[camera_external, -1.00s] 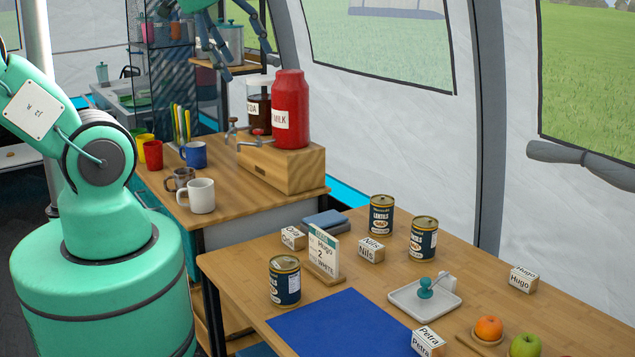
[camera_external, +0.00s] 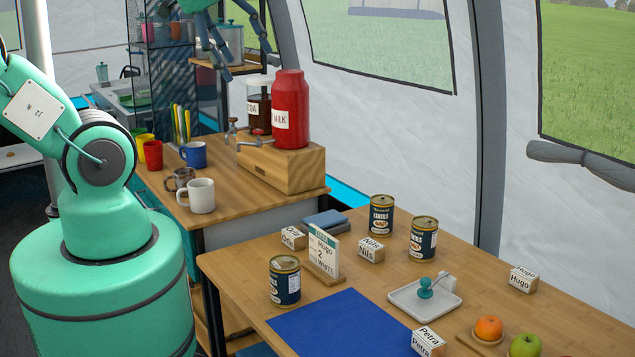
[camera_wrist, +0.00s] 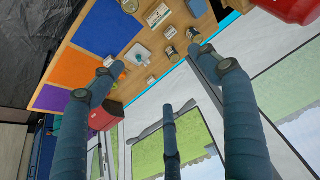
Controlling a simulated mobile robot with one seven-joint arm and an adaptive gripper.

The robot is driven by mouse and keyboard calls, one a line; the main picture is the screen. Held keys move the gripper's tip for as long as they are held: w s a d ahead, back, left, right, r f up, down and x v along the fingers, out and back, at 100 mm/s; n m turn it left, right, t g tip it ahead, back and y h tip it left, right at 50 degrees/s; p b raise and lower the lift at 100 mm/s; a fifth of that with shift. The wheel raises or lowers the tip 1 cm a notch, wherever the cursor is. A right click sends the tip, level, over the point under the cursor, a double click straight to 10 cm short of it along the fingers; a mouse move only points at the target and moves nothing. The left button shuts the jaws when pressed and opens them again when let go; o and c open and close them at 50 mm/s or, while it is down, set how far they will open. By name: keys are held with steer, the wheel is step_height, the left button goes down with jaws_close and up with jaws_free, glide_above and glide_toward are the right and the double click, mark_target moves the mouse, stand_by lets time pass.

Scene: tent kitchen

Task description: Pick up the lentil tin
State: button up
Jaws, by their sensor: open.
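Three dark lentil tins with cream labels stand upright on the wooden table: one at the back (camera_external: 381,216), one to its right (camera_external: 423,240) and one at the near left by the blue mat (camera_external: 284,282). In the wrist view, two tins show near the right fingers, one higher (camera_wrist: 194,36) and one lower (camera_wrist: 172,55); another shows at the top edge (camera_wrist: 130,5). My gripper (camera_external: 214,62) hangs high at the top of the external view, partly cut off, far from the tins. Its fingers are spread open and empty, also in the wrist view (camera_wrist: 165,85).
A red milk dispenser (camera_external: 290,110) and mugs stand on the counter behind.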

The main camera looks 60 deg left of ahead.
steer(key=shift+o, duration=0.5)
steer(key=n+g, duration=0.1)
steer(key=g, duration=0.5)
glide_above(286, 263)
step_height(286, 263, down, 40)
steer(key=shift+w+a+r, duration=0.1)
steer(key=shift+a+r, duration=0.05)
steer(key=shift+r, duration=0.05)
steer(key=shift+f, duration=0.25)
steer(key=shift+f, duration=0.1)
steer(key=shift+f, duration=0.2)
steer(key=shift+f+b, duration=1.1)
steer(key=shift+f, duration=2.9)
